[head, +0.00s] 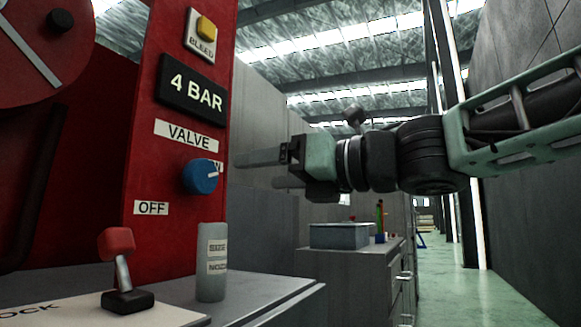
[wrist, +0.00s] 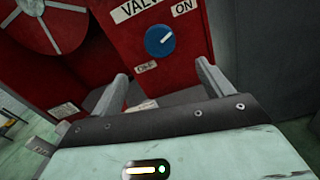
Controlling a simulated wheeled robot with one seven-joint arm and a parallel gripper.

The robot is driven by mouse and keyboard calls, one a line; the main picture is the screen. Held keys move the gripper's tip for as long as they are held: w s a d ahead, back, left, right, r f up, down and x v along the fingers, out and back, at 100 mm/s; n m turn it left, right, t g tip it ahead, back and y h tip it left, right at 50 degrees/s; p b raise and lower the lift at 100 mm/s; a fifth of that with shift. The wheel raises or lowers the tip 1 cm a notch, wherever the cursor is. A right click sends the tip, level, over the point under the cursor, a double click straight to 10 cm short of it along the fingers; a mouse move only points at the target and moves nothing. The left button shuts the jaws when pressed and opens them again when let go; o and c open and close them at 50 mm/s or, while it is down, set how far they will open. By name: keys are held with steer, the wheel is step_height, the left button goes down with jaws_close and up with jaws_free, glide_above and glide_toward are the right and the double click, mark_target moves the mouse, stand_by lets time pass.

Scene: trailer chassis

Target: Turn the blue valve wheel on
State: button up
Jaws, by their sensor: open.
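The blue valve wheel (head: 201,176) is on the red panel, below the VALVE label (head: 188,135). In the wrist view the wheel (wrist: 159,41) has a white mark pointing up and right, on the side of the ON label (wrist: 183,7). In the head view the wheel partly covers the ON label, and the OFF label (head: 151,208) is at its lower left. My gripper (head: 258,171) is open and empty, to the right of the wheel and apart from it. In the wrist view the wheel shows beyond the gap between my fingers (wrist: 162,72).
A grey bottle (head: 211,262) and a red-topped lever (head: 118,265) stand on the shelf below the wheel. A yellow BLEED button (head: 206,28) and a 4 BAR sign (head: 193,91) are above. A grey cabinet (head: 350,280) with a bin stands behind my arm.

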steer(key=shift+v, duration=1.5)
steer(key=w+d+f+m+t+h, duration=0.1)
steer(key=w+d+f+m+h, duration=0.25)
steer(key=d+f+m, duration=0.4)
steer(key=w+d+f+m+t+h, duration=0.1)
steer(key=w+d+f+m+h, duration=0.3)
steer(key=f+m, duration=0.55)
steer(key=w+d+f+m+t+h, duration=0.1)
steer(key=w+d+f+m+h, duration=0.1)
steer(key=d+f+m+h, duration=0.5)
steer(key=s+d+f+m+g+h, duration=0.1)
steer(key=s+d+f+m+g, duration=0.45)
steer(key=s+f+m, duration=0.4)
steer(key=s+d+f+m+g, duration=0.4)
steer(key=s+d+f+m, duration=0.25)
steer(key=f+m, duration=0.55)
steer(key=s+a+r+n+g+p, duration=0.15)
steer(key=s+a+n, duration=0.25)
steer(key=s+a, duration=0.4)
steer(key=s+a+r+n+g, duration=0.15)
steer(key=s+a+n, duration=0.35)
steer(key=a, duration=0.6)
step_height(320, 180, up, 36)
steer(key=m+p, duration=0.1)
steer(key=p, duration=3.4)
steer(key=shift+s+m, duration=0.2)
steer(key=shift+m, duration=0.15)
